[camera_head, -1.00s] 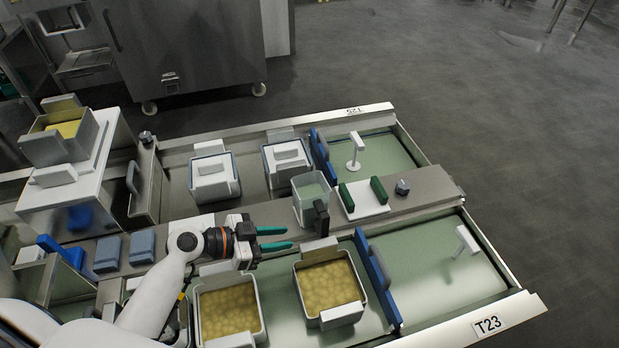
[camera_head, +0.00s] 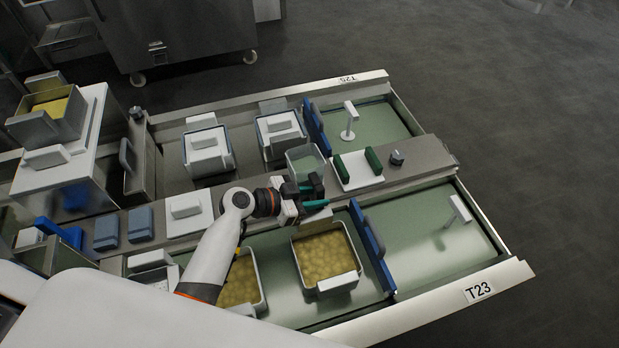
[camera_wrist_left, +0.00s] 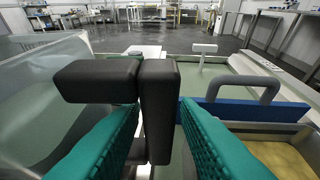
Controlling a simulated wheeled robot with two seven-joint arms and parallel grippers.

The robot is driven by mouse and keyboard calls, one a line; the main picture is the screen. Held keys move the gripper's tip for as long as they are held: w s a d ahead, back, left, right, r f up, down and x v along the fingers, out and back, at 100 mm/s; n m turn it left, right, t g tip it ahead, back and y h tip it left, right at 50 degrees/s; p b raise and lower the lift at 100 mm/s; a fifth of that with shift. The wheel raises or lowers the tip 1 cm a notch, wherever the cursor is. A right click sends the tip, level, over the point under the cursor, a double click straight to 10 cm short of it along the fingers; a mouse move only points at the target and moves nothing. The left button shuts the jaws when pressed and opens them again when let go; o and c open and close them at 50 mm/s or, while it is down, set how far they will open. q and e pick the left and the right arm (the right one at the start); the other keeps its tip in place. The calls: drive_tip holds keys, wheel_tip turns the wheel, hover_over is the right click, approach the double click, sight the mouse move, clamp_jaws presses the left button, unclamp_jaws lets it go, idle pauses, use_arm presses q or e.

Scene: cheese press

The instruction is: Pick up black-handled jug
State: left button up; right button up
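The clear jug (camera_head: 306,159) stands on the steel strip between the two vats, with its black handle (camera_head: 317,183) toward my left arm. My left gripper (camera_head: 306,195) has teal fingers and is at the handle. In the left wrist view the black handle (camera_wrist_left: 159,105) stands upright between the two teal fingers (camera_wrist_left: 150,140), which are apart, with a visible gap on the right side. The clear jug wall (camera_wrist_left: 45,95) shows at the left there. My right gripper is not in view.
A white block with green grips (camera_head: 358,170) stands just right of the jug. Lidded white moulds (camera_head: 207,150) sit in the far vat. A mould of yellow curd (camera_head: 325,256) and a blue divider with a handle (camera_head: 372,245) are in the near vat.

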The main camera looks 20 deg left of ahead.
use_arm(q)
drive_tip(key=shift+x, duration=0.8)
drive_tip(key=shift+a+f, duration=0.1)
clamp_jaws()
